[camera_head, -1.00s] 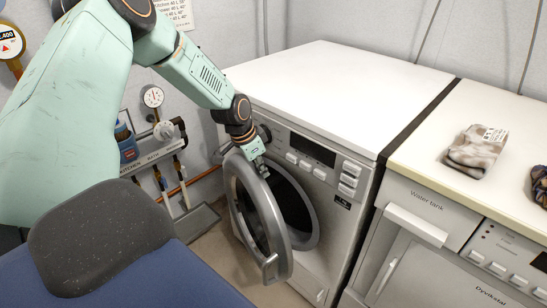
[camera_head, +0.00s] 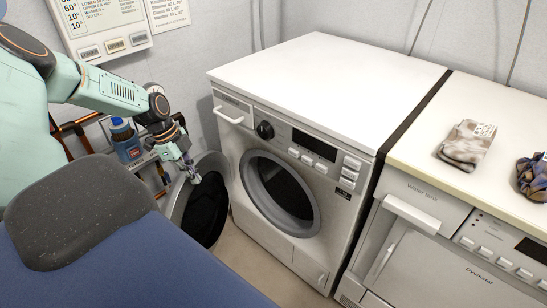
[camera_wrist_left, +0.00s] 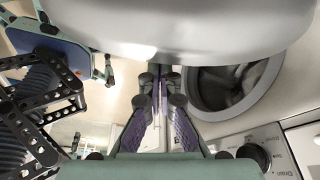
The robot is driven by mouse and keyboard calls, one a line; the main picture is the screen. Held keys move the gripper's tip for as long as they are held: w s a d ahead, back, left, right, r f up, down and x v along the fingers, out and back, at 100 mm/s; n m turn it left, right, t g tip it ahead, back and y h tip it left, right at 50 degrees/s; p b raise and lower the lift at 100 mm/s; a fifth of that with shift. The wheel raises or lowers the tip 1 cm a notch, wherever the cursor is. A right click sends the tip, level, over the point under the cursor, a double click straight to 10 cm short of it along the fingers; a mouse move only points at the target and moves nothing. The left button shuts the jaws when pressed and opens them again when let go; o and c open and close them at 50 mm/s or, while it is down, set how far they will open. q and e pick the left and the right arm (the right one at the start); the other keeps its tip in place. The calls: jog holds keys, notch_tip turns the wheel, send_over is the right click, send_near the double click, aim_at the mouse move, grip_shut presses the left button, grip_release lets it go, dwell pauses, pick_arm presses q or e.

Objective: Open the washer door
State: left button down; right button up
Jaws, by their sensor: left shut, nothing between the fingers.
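The washer (camera_head: 330,155) stands against the wall with a white top. Its round door (camera_head: 207,205) is swung wide open to the left, and the drum opening (camera_head: 280,192) with its grey ring is bare. My left gripper (camera_head: 193,178) is at the inner side of the open door, near its upper edge, shut and empty. In the left wrist view the closed fingers (camera_wrist_left: 160,85) lie just below the large pale curved door (camera_wrist_left: 190,30), and the drum opening (camera_wrist_left: 235,85) shows to the right. Contact with the door cannot be told. My right gripper is not in view.
A second machine (camera_head: 440,240) marked "Water tank" stands to the right, with folded cloth (camera_head: 467,145) and a dark patterned bundle (camera_head: 533,177) on top. A blue bottle (camera_head: 125,140) and pipes are on the left wall. Floor in front of the washer is clear.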

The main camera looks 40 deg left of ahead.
aim_at(185, 177)
pick_arm(q)
jog(key=shift+s+a, duration=0.3)
jog(key=shift+a, duration=0.35)
jog(key=shift+s+a, duration=0.25)
jog(key=shift+a, duration=0.5)
jog(key=shift+r, duration=0.1)
